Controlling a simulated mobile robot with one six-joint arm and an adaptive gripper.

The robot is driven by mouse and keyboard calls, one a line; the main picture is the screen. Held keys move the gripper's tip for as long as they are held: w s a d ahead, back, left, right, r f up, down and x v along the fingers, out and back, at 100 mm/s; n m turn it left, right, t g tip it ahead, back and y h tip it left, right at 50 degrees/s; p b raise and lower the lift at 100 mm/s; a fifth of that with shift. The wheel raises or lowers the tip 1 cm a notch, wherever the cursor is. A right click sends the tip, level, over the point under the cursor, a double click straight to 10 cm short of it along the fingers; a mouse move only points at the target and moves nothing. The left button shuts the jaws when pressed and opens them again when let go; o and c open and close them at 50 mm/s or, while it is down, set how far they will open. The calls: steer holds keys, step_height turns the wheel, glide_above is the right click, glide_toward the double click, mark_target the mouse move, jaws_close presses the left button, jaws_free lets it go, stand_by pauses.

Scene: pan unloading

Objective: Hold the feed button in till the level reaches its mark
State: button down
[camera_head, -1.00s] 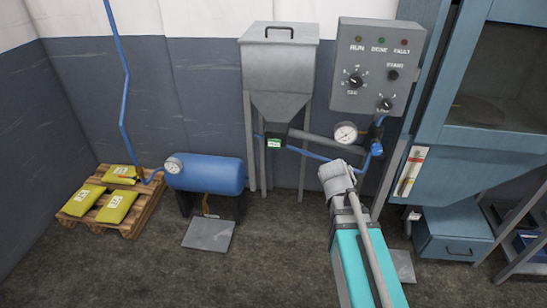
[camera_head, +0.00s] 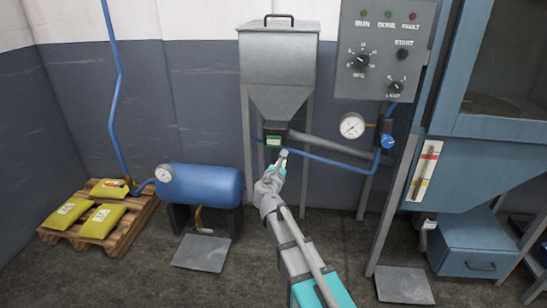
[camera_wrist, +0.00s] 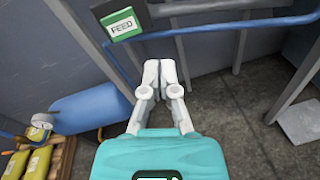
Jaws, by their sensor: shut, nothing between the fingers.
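The green feed button plate (camera_head: 273,141) sits on the dark block at the bottom of the grey hopper (camera_head: 277,65). In the wrist view the feed button (camera_wrist: 122,27) is at the upper left, lettered FEED. My gripper (camera_head: 284,153) is shut and empty, just below and right of the button in the head view. In the wrist view its fingertips (camera_wrist: 160,65) point up, apart from the button. The level gauge (camera_head: 425,171), a white strip with red and yellow marks, is on the blue cabinet at the right. Its level is too small to read.
A blue pipe (camera_head: 330,159) and a grey tube (camera_head: 325,146) run right from the hopper outlet, close to my gripper. A control panel (camera_head: 381,50) hangs above right. A blue tank (camera_head: 201,184) and a pallet (camera_head: 110,239) with yellow bags stand left.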

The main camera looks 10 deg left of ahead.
mark_target(273, 141)
steer(key=a+n, duration=0.1)
steer(key=a+n+y+b, duration=0.1)
steer(key=a, duration=0.1)
steer(key=a+f+n+t+y, duration=0.1)
steer(key=a+n, duration=0.1)
steer(key=shift+w+a, duration=0.1)
steer(key=shift+w, duration=0.1)
steer(key=w, duration=1.4)
steer(key=shift+d, duration=0.3)
steer(key=shift+w, duration=1.5)
